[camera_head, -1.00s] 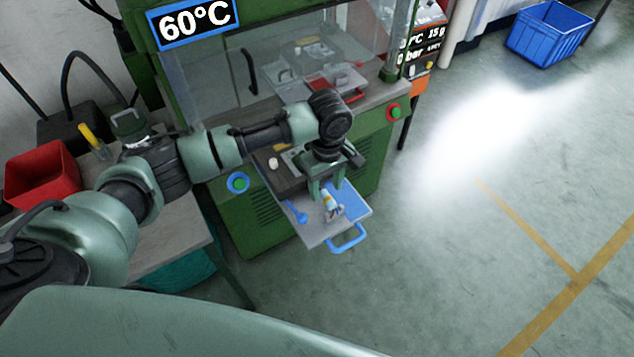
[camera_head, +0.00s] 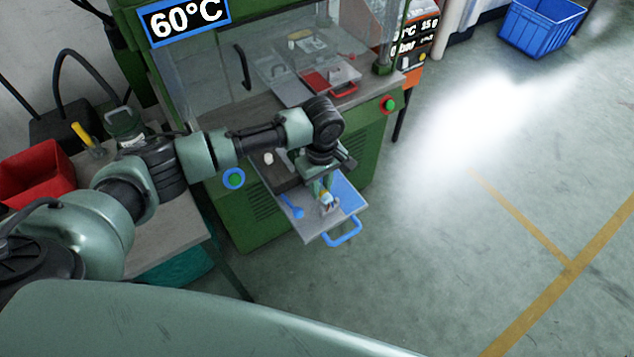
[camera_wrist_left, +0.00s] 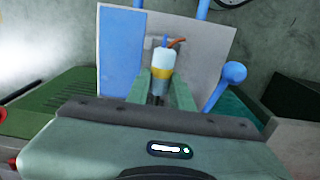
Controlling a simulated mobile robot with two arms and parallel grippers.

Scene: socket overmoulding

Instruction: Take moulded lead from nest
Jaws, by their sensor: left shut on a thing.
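The moulded lead (camera_wrist_left: 161,68) shows in the left wrist view as a whitish cylinder with a yellow band, dark pins at the near end and a blue and a brown wire at the far end. My left gripper (camera_wrist_left: 160,92) is shut on it, one finger at each side. In the head view the lead (camera_head: 327,203) shows just below my left gripper (camera_head: 322,186), over the pulled-out tray (camera_head: 314,234) of the green machine. I cannot tell whether the lead touches the tray. The nest is not clearly visible. My right gripper is out of view.
The tray has a blue handle (camera_head: 343,234), a blue knob-ended part (camera_head: 293,207) and a blue area at its right. The green machine (camera_head: 247,212) stands behind. A red bin (camera_head: 36,174) sits at left, a blue crate (camera_head: 540,28) at top right. Floor at right is clear.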

